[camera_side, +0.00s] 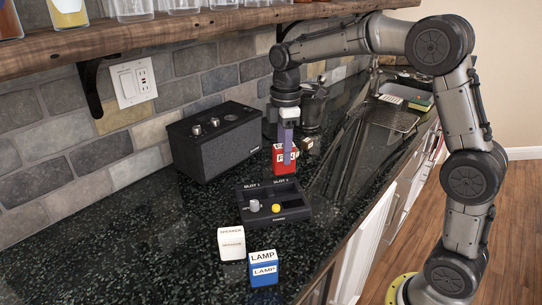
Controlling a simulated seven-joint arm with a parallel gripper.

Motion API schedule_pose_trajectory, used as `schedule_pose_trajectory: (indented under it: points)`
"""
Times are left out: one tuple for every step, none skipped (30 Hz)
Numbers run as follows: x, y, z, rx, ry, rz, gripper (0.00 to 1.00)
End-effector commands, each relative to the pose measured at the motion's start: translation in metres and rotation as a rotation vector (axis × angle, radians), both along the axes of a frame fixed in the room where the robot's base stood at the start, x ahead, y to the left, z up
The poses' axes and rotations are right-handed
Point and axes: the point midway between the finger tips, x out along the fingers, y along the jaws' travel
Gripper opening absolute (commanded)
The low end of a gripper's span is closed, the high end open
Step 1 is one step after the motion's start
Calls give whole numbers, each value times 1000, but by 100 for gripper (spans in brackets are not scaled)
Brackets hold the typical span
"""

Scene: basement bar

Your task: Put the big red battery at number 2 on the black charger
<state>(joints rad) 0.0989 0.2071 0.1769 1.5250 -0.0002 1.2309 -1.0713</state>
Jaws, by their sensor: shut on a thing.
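The red battery (280,165) is upright in my gripper (286,148), whose jaws are shut on its upper part. It is just behind the black charger (246,212), on the side of slot 2; I cannot tell whether its bottom touches the counter. The charger lies flat on the counter, marked SLOT 1 on the left and SLOT 2 on the right. A grey knob stands on the slot 1 side and a yellow button lower in the middle. No battery shows in either slot.
A white SPEAKER block (231,243) and a blue-and-white LAMP block (263,268) stand in front of the charger. A black speaker box (217,140) stands behind left. A dark metal appliance (311,106) is behind my gripper. A sink (388,115) lies right. The front left counter is clear.

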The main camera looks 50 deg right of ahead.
Motion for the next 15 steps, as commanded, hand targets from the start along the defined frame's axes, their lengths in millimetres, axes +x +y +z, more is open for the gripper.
schedule_pose_trajectory:
  points:
    - [0,-3,-1,0,0,-9,0]
    - [0,-4,-1,0,0,-11,0]
    - [0,-5,-2,0,0,-13,0]
    - [0,-5,-2,1,1,-14,0]
    - [0,-5,-3,1,1,-14,0]
    - [0,-5,-5,1,1,-13,0]
    - [0,-5,-6,0,1,-13,0]
    - [0,-5,-8,0,1,-13,0]
    - [0,-5,-10,0,2,-13,0]
    - [0,-5,-11,0,2,-13,0]
    - [0,-5,-13,0,1,-13,0]
    - [0,-5,-15,0,1,-13,0]
    - [0,-4,-17,0,1,-13,0]
    - [-1,-4,-18,0,2,-13,0]
    - [-1,-4,-21,0,2,-13,0]
